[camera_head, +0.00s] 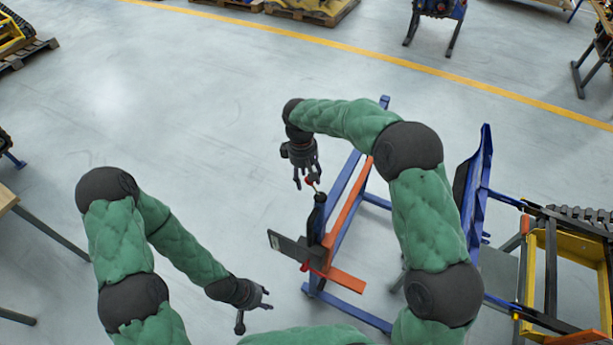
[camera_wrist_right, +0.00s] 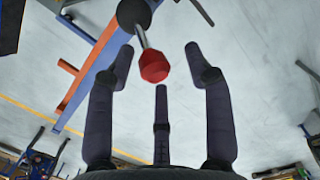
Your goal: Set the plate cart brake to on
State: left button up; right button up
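The plate cart (camera_head: 341,194) is a blue frame with orange bars and a dark plate (camera_head: 288,246) at its front left. A lever with a red knob (camera_head: 310,181) rises from a dark post (camera_head: 318,212) on the cart. In the right wrist view the red knob (camera_wrist_right: 155,66) sits on a metal rod between the spread fingers of my right gripper (camera_wrist_right: 160,75). My right gripper (camera_head: 308,178) is open at the knob; I cannot tell whether any finger touches it. My left gripper (camera_head: 258,302) is open and empty above the floor, left of the cart.
A blue stand (camera_head: 478,185) and a yellow frame (camera_head: 537,265) with a dark track stand right of the cart. A wooden table edge (camera_head: 8,200) is at the far left. The floor left of and behind the cart is clear.

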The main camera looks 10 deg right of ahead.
notch_tip(320, 180, up, 12)
jog(key=w, duration=0.1)
jog(key=shift+a, duration=0.45)
jog(key=shift+f, duration=0.1)
dwell(0.3)
